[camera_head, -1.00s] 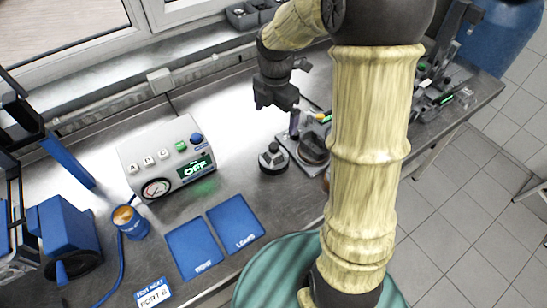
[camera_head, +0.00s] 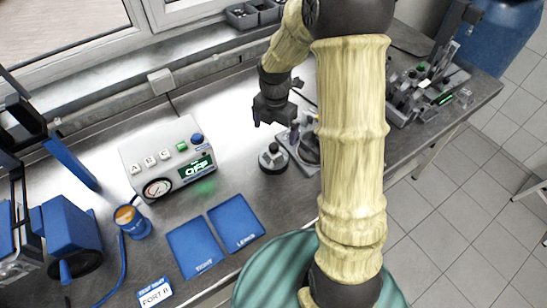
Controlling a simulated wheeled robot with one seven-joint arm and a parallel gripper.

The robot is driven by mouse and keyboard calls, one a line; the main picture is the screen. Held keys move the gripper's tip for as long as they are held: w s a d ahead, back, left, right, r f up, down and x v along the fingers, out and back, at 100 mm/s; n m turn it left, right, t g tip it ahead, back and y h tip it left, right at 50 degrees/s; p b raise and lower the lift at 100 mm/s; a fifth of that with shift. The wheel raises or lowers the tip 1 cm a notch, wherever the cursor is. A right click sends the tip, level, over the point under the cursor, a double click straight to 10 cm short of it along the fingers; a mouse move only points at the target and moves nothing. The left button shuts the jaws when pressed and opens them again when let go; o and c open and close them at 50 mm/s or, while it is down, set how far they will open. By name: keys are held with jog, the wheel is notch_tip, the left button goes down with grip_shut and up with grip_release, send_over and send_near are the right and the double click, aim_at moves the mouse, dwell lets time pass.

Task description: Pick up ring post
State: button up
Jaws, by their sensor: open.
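My gripper (camera_head: 273,120) hangs over the bench with its jaws pointing down, above and behind a small dark round piece with a light-topped knob (camera_head: 272,158). There is a gap between them, and nothing shows in the jaws. The knobbed piece stands upright on the bench. A grey plate with dark round parts (camera_head: 307,152) lies just right of it, partly hidden by my arm. I cannot tell for sure which of these pieces is the ring post.
A grey control box (camera_head: 168,158) reading OFF stands left. Two blue mats, the right (camera_head: 236,222) and left (camera_head: 195,247), lie in front. A blue cup (camera_head: 131,222) stands near the box. A cluster of dark fixtures (camera_head: 425,90) fills the bench's right end.

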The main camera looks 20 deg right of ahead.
aim_at(275, 152)
notch_tip(275, 152, down, 5)
jog(key=shift+f+p, duration=0.2)
jog(key=shift+p, duration=0.2)
jog(key=shift+s+a+f+p, duration=0.15)
jog(key=shift+f+p, duration=0.35)
jog(key=shift+f, duration=0.7)
jog(key=shift+a+f+p, duration=0.25)
jog(key=shift+f+p, duration=0.25)
jog(key=shift+f, duration=0.65)
jog(key=shift+d+f, duration=0.25)
jog(key=shift+d, duration=0.1)
jog(key=shift+s+a, duration=0.1)
jog(key=shift+a, duration=0.05)
jog(key=c, duration=1.4)
